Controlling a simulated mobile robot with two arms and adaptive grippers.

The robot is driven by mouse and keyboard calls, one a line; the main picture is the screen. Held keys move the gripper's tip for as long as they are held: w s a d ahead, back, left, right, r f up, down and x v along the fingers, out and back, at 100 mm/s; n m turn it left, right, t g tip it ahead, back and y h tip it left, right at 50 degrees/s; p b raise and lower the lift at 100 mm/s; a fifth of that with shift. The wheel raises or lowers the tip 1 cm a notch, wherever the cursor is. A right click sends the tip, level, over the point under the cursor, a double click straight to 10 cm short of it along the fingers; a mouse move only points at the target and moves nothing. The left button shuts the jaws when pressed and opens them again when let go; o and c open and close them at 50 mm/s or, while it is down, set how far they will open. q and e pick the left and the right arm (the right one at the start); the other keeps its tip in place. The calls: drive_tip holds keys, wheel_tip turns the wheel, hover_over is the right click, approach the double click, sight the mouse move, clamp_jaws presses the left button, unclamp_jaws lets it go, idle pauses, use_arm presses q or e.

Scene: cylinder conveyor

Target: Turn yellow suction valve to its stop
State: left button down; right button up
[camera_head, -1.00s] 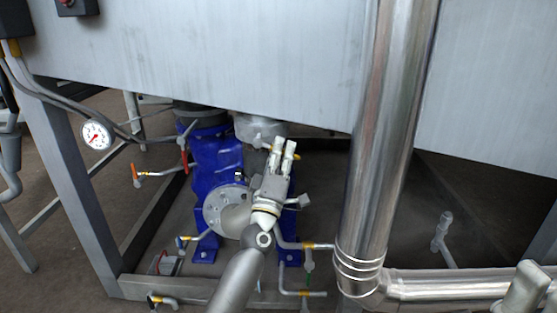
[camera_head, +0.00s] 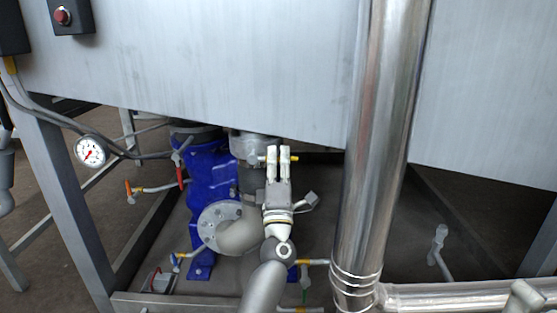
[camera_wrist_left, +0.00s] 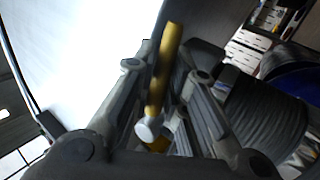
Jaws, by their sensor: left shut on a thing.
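The yellow valve handle (camera_head: 294,158) sits under the tank beside a grey cylindrical housing, mostly hidden by my gripper in the head view. In the left wrist view the yellow bar (camera_wrist_left: 165,68) stands between my two fingers, with a pale round knob at its lower end. My left gripper (camera_head: 278,152) points away from me, with its fingertips at the handle. It is shut on the handle. My right gripper is not in view.
A blue pump (camera_head: 212,180) with a grey flange and elbow stands left of my arm. A thick steel pipe (camera_head: 375,150) rises on the right. The tank wall (camera_head: 220,70) overhangs above. A pressure gauge (camera_head: 90,151) and an orange-handled valve (camera_head: 129,190) are at left.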

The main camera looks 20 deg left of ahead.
use_arm(q)
drive_tip(key=c, duration=1.4)
unclamp_jaws()
drive_tip(key=shift+c, duration=0.2)
drive_tip(key=v, duration=1.2)
drive_tip(key=shift+d, duration=0.1)
